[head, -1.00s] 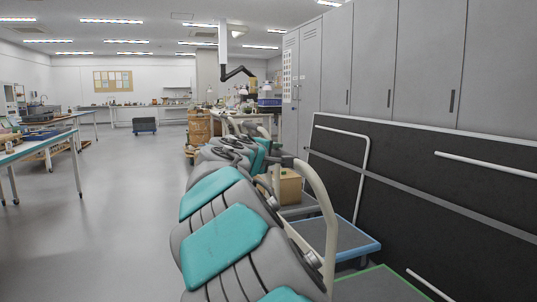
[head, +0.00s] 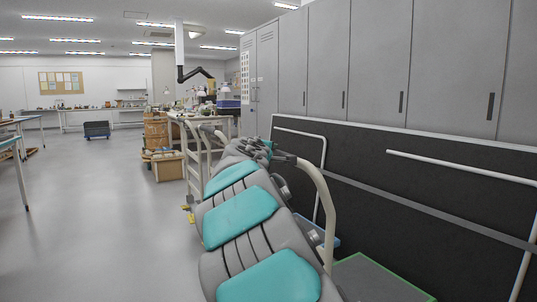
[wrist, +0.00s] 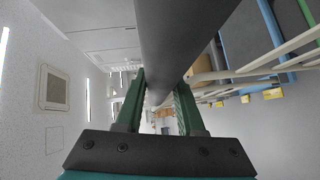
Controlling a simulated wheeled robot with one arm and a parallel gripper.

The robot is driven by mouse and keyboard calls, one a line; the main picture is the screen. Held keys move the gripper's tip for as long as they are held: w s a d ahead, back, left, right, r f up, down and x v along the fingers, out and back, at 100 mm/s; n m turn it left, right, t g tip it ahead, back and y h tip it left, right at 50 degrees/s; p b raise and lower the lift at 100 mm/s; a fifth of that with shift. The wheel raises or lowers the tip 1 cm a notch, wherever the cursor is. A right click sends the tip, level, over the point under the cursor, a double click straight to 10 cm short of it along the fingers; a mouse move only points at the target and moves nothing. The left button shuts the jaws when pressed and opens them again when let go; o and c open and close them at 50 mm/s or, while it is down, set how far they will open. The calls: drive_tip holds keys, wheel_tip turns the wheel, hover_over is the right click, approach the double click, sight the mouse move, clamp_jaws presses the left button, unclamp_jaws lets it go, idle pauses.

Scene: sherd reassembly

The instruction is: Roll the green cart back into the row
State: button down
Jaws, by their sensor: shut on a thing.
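The green cart (head: 378,280) has a grey deck with a green edge at the bottom right of the head view. Its cream handle (head: 328,215) rises beside my arm. My gripper (wrist: 158,98) is shut on the handle's dark bar (wrist: 178,40), which runs between the green fingers in the wrist view. In the head view my arm hides much of the gripper and part of the cart. A blue-edged cart (head: 334,242) shows just behind the green cart's handle, mostly hidden; its blue edge also shows in the wrist view (wrist: 270,22).
A black panel (head: 430,190) with white rails stands close along the right, below grey lockers (head: 375,60). Another cream handle frame (head: 194,165) and a cardboard box (head: 168,166) stand ahead, left of my arm. The floor on the left is open.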

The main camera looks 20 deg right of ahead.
drive_tip(key=shift+d, duration=0.2)
drive_tip(key=c, duration=0.5)
unclamp_jaws()
drive_tip(key=shift+d, duration=0.1)
drive_tip(key=shift+s+a, duration=0.3)
drive_tip(key=shift+a, duration=0.05)
drive_tip(key=shift+v, duration=3.4)
